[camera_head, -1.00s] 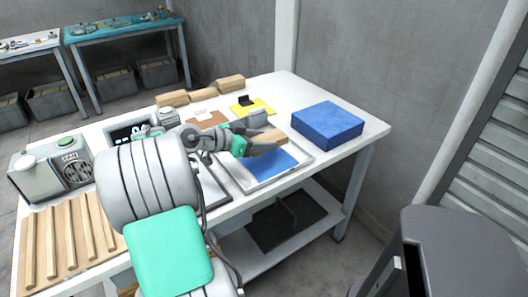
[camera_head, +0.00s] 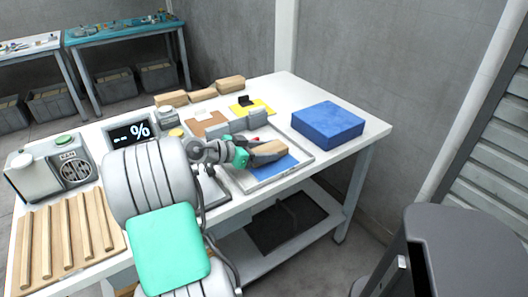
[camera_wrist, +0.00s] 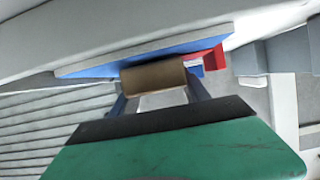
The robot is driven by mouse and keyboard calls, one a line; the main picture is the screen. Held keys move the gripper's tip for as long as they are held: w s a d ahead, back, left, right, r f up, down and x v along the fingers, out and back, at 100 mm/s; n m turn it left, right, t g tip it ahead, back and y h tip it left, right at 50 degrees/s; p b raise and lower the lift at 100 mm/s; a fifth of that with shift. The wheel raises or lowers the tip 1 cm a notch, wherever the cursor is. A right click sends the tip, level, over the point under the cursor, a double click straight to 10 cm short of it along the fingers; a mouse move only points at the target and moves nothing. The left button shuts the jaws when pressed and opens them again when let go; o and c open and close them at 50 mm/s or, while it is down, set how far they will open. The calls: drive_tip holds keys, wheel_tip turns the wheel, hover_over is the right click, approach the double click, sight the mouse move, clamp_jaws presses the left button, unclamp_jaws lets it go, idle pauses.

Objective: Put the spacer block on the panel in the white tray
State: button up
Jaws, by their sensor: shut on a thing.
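The white tray (camera_head: 304,159) lies flat near the table's right front edge. A blue panel (camera_head: 281,167) lies in it and also shows in the wrist view (camera_wrist: 100,68). My gripper (camera_head: 262,154) is over the panel, shut on a wooden spacer block (camera_head: 269,147). In the wrist view the brown block (camera_wrist: 153,77) sits between my fingertips, close against the blue panel. I cannot tell whether the block touches the panel. My gripper and the block hide part of the panel and tray.
A large blue block (camera_head: 327,125) stands right of the tray. Grey blocks (camera_head: 238,124) stand behind the tray. A yellow sheet (camera_head: 254,107) and wooden blocks (camera_head: 202,95) lie further back. A percent display (camera_head: 130,132) and a slatted wooden board (camera_head: 68,232) are at left.

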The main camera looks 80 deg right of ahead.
drive_tip(key=o, duration=1.6)
drive_tip(key=shift+f, duration=0.3)
drive_tip(key=shift+c, duration=0.2)
drive_tip(key=shift+r, duration=0.15)
drive_tip(key=v, duration=0.4)
drive_tip(key=p+v, duration=0.1)
drive_tip(key=v, duration=0.3)
drive_tip(key=r+p+v, duration=0.1)
drive_tip(key=v, duration=0.3)
drive_tip(key=shift+r, duration=0.15)
